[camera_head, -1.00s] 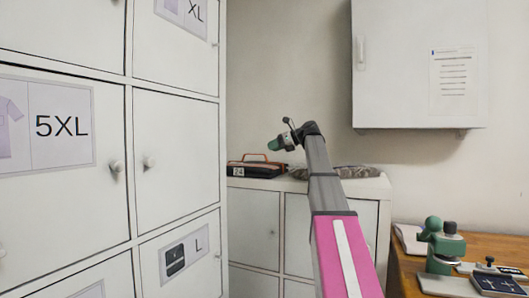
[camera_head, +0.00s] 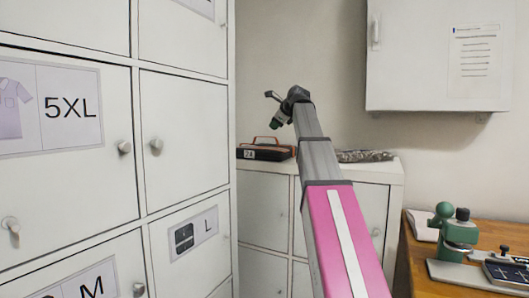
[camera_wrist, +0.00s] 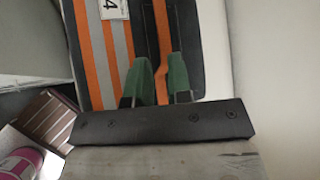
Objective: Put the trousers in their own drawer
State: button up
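A dark folded bundle, seemingly the trousers (camera_head: 266,153), lies on top of the low white cabinet (camera_head: 345,177). It has a white tag reading 24 and an upright orange strap. In the wrist view the bundle (camera_wrist: 89,75) shows orange and grey bands, and the orange strap (camera_wrist: 161,35) runs down between my fingers. My gripper (camera_head: 281,119) has green fingertips and is above the bundle, apart from it in the head view. In the wrist view my gripper (camera_wrist: 160,82) is open, one finger on each side of the strap. The strap's lower end is hidden.
A tall white locker with labelled doors stands left: 5XL (camera_head: 70,108), L (camera_head: 193,232) with a dark folded-item picture, and M (camera_head: 88,284). A grey patterned item (camera_head: 365,156) lies right of the bundle. A wooden bench (camera_head: 420,262) holds a green device (camera_head: 457,236).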

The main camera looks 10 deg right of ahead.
aim_at(265, 137)
jog(key=shift+w+a, duration=0.1)
jog(key=shift+a, duration=0.15)
jog(key=x, duration=0.5)
jog(key=shift+w+d+f, duration=0.1)
jog(key=shift+d+x, duration=0.2)
jog(key=shift+x, duration=1.15)
jog(key=shift+d+x, duration=0.2)
jog(key=shift+x, duration=1.1)
jog(key=shift+f, duration=0.1)
grip_shut()
